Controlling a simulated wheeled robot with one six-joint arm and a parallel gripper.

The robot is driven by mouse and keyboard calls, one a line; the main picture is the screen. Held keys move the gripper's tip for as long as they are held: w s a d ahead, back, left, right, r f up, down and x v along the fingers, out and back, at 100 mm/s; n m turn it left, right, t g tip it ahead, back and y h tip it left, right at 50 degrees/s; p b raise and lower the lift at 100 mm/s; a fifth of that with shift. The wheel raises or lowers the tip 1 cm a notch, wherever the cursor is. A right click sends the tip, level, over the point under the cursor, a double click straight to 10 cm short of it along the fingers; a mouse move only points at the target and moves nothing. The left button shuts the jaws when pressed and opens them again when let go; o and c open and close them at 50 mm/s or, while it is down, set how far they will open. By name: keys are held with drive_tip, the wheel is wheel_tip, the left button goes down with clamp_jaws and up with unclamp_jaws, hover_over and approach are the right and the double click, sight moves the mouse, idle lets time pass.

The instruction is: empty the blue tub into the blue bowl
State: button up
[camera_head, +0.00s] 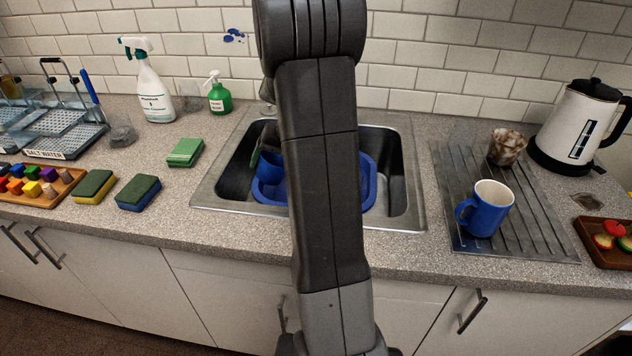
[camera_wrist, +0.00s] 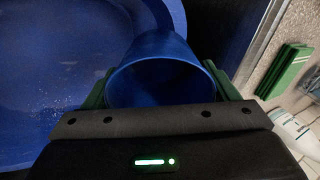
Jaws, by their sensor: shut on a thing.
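The blue tub (camera_wrist: 160,48) is between the green-edged fingers of my gripper (camera_wrist: 163,85), which is shut on it. The tub's mouth partly faces the wrist camera; its inside looks dark and I cannot tell what it holds. In the head view the tub (camera_head: 269,166) shows just left of my arm, over the left part of the blue bowl (camera_head: 369,182). The bowl sits in the sink, its middle hidden by my arm. In the wrist view the bowl (camera_wrist: 50,50) fills the left side, with a few pale specks on its surface. The tub's exact tilt is unclear.
The steel sink (camera_head: 405,200) surrounds the bowl. A blue mug (camera_head: 487,209) and a brown-stained cup (camera_head: 507,147) stand on the drainer at right, near a kettle (camera_head: 582,125). Sponges (camera_head: 138,192), a green spray bottle (camera_head: 219,97) and a tray of coloured blocks (camera_head: 62,185) are left.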

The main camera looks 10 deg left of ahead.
drive_tip(key=d+f+y+b, duration=0.1)
drive_tip(key=b, duration=0.1)
drive_tip(key=w+d+f+y+b, duration=0.1)
drive_tip(key=y+b, duration=0.1)
drive_tip(key=shift+d+f+g, duration=0.25)
drive_tip(key=shift+g, duration=0.15)
drive_tip(key=shift+w+d+r+m+g+y+b, duration=0.15)
drive_tip(key=shift+r+g+y, duration=0.15)
drive_tip(key=shift+y, duration=0.35)
drive_tip(key=shift+s+d+r+m+g+y+b, duration=0.15)
drive_tip(key=shift+r+y, duration=0.2)
drive_tip(key=shift+y, duration=0.35)
drive_tip(key=shift+w+d+r+g+y+b, duration=0.15)
drive_tip(key=shift+r+g+y, duration=0.15)
drive_tip(key=shift+y, duration=0.35)
drive_tip(key=shift+d+r+y, duration=0.25)
drive_tip(key=shift+r+y, duration=0.15)
drive_tip(key=shift+y, duration=0.5)
drive_tip(key=shift+w+d+r+m+g+y, duration=0.15)
drive_tip(key=shift+d+r+g+y, duration=0.05)
drive_tip(key=shift+d+y, duration=0.3)
drive_tip(key=shift+w+d+r+m+g+y, duration=0.15)
drive_tip(key=shift+d+y, duration=0.25)
drive_tip(key=shift+y, duration=0.1)
drive_tip(key=shift+s+a, duration=0.2)
drive_tip(key=shift+s, duration=0.05)
drive_tip(key=shift+y, duration=0.4)
